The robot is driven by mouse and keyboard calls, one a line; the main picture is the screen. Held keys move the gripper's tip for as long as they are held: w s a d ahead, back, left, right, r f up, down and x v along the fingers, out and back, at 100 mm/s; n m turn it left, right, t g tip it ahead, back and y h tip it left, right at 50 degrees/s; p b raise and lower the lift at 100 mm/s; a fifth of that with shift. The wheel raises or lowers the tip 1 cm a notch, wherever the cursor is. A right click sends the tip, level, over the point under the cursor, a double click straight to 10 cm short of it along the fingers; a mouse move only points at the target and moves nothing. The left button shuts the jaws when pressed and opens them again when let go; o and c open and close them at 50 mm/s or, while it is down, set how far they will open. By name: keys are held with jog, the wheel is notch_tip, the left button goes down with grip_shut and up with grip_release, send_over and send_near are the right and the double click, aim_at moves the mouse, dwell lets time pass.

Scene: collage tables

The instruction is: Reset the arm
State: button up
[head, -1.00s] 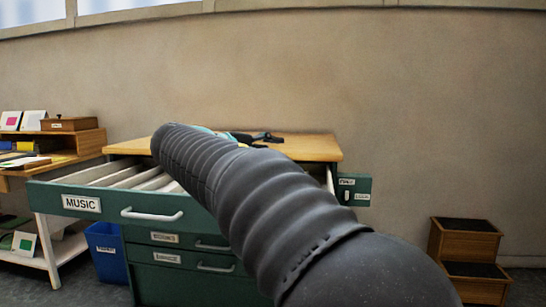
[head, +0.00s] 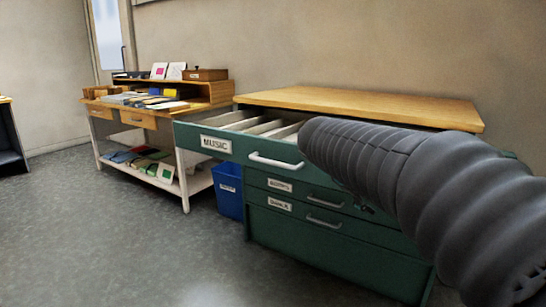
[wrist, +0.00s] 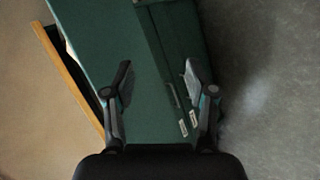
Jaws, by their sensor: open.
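My gripper (wrist: 155,80) shows in the wrist view with its two fingers spread apart and nothing between them. Beyond the fingers is the side of the green drawer cabinet (wrist: 105,40), with its wooden top edge at the left and grey floor at the right. In the head view my dark ribbed arm reaches in from the right, in front of the green cabinet (head: 340,262), and hides its right part. The gripper itself is hidden there. The top drawer, labelled MUSIC (head: 215,144), is pulled open, and dividers show inside it.
A blue bin (head: 229,190) stands on the floor left of the cabinet. Further left is a wooden work table (head: 190,210) with papers, a brown box (head: 205,75) and a lower shelf. The grey floor (head: 90,240) at the front left is clear.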

jog(key=s+a+f+m+y, duration=0.3)
jog(key=s+f, duration=0.3)
jog(key=s, duration=0.6)
jog(key=s+a+f+m+y, duration=0.2)
jog(key=s+a+f+y, duration=0.2)
jog(key=s+f, duration=0.3)
jog(key=s+y+p, duration=0.1)
jog(key=s, duration=0.4)
jog(key=shift+s+m+t, duration=0.35)
jog(key=shift+m+t, duration=0.05)
jog(key=shift+f, duration=0.1)
